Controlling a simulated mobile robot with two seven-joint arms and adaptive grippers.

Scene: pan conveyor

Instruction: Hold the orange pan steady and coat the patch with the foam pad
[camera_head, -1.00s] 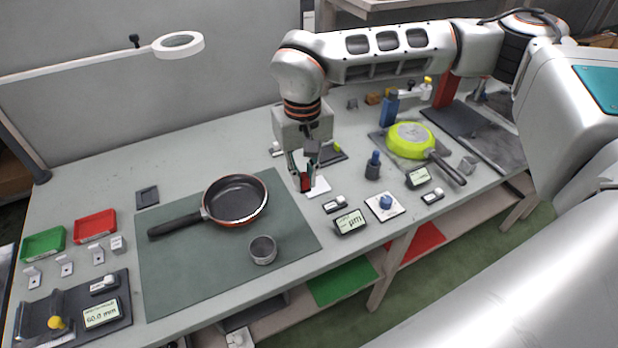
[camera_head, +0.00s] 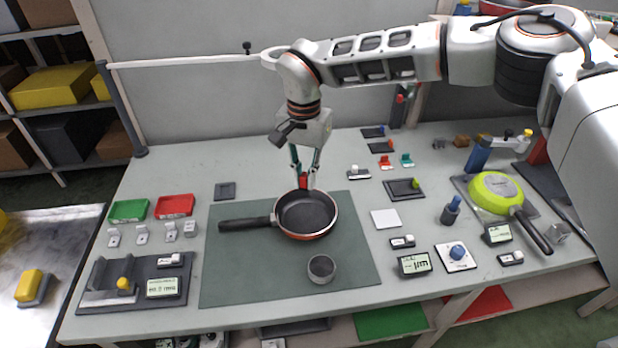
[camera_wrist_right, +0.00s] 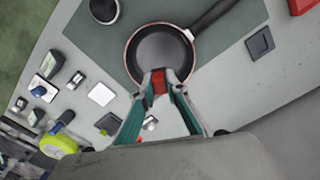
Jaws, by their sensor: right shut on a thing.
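The orange pan (camera_head: 308,218), dark inside with an orange outer wall, lies on the green mat (camera_head: 235,280), its black handle pointing left. It also shows in the right wrist view (camera_wrist_right: 158,50). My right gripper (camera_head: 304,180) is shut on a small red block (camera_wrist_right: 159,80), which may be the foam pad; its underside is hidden. The block is at the pan's far rim; I cannot tell whether it touches. I cannot make out a patch on the pan's dark floor. My left gripper is not in view.
A grey cup (camera_head: 321,269) stands on the mat in front of the pan. A lime-green pan (camera_head: 495,193) sits at the right. Red (camera_head: 174,206) and green (camera_head: 128,210) trays are at the left.

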